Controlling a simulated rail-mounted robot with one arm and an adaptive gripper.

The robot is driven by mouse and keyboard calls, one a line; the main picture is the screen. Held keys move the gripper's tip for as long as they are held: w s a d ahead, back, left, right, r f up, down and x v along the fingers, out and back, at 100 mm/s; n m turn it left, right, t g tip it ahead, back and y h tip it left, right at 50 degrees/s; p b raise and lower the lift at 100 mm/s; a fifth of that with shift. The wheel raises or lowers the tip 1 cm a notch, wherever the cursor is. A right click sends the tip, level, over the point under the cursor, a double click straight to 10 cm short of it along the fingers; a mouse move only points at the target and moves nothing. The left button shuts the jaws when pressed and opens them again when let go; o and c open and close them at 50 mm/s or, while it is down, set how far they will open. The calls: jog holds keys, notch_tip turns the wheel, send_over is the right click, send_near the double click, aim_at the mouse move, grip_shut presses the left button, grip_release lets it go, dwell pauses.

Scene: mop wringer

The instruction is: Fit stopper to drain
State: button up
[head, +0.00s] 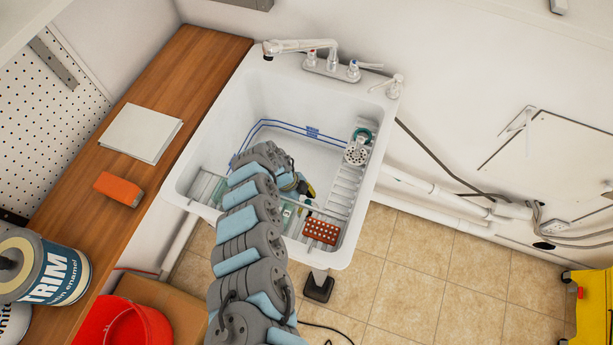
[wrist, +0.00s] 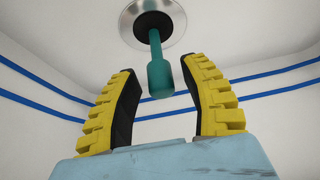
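The stopper (wrist: 160,75) shows in the wrist view as a teal handle rising from a black disc. The disc lies within the round metal rim of the drain (wrist: 176,32); I cannot tell how deep it sits. My gripper (wrist: 161,66) has its two yellow-and-black fingers spread wide. The handle's free end lies between them in the picture, with a clear gap on both sides. In the head view my gripper (head: 298,186) is low inside the white sink basin, partly behind my arm, and the stopper and drain are hidden.
The sink (head: 275,98) has a faucet (head: 318,58) at its back rim. Basin walls stand close around the gripper. A wooden counter (head: 190,75) is at left.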

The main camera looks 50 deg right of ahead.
jog(key=shift+r, duration=0.15)
jog(key=v, duration=1.1)
jog(key=shift+w+r, duration=0.25)
jog(key=shift+r, duration=0.1)
